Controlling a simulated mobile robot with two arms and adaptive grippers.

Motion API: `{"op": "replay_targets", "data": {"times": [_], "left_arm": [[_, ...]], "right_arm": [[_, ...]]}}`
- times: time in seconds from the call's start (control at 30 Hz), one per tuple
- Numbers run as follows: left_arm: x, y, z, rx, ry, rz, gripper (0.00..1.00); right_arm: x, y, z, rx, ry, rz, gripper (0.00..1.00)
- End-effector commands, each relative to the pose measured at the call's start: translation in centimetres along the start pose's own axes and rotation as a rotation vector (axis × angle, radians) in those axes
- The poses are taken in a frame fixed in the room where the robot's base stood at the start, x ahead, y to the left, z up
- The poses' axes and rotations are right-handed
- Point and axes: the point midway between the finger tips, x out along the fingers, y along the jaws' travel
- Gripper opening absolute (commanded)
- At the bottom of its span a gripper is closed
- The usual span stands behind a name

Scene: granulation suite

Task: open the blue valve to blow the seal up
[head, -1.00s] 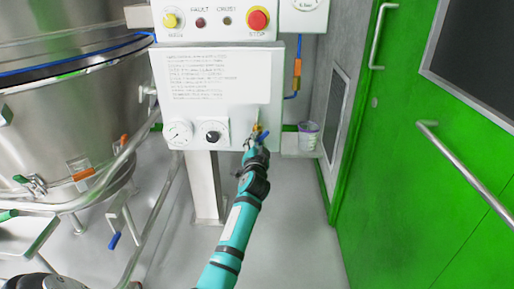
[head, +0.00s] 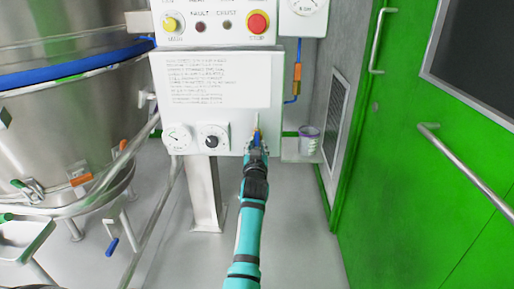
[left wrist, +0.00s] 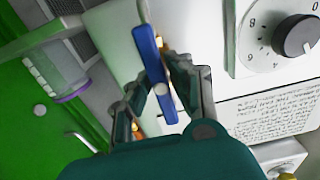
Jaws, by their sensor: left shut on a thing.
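The blue valve handle (head: 257,136) is at the lower right of the white control panel (head: 220,118). In the head view it points up and down, in line with the pipe above it. My left gripper (head: 257,152) is shut on it. In the left wrist view the long blue handle (left wrist: 152,62) sits between the two fingers of my left gripper (left wrist: 158,88). The seal (head: 75,73) shows as a broad blue band around the steel vessel (head: 60,125). My right gripper is not in view.
A dial gauge (head: 177,138) and a black knob (head: 212,139) are left of the valve. A clear cup (head: 308,140) stands on a small shelf to the right. A red stop button (head: 258,22) is above. A green door (head: 400,170) bounds the right side.

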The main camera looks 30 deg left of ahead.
Motion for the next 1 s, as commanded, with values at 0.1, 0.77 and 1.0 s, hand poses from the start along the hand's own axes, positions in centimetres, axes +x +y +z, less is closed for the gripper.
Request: {"op": "replay_targets", "data": {"times": [0.1,0.77,1.0], "left_arm": [[-0.01,-0.01,0.13,-0.016,-0.003,0.0,0.0],[0.0,-0.03,0.11,-0.021,-0.002,0.0,0.42],[0.01,-0.02,-0.2,-0.021,0.0,0.0,0.42]], "right_arm": [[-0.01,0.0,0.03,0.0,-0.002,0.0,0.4],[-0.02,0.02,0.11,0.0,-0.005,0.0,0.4],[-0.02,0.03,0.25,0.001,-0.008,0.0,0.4]]}}
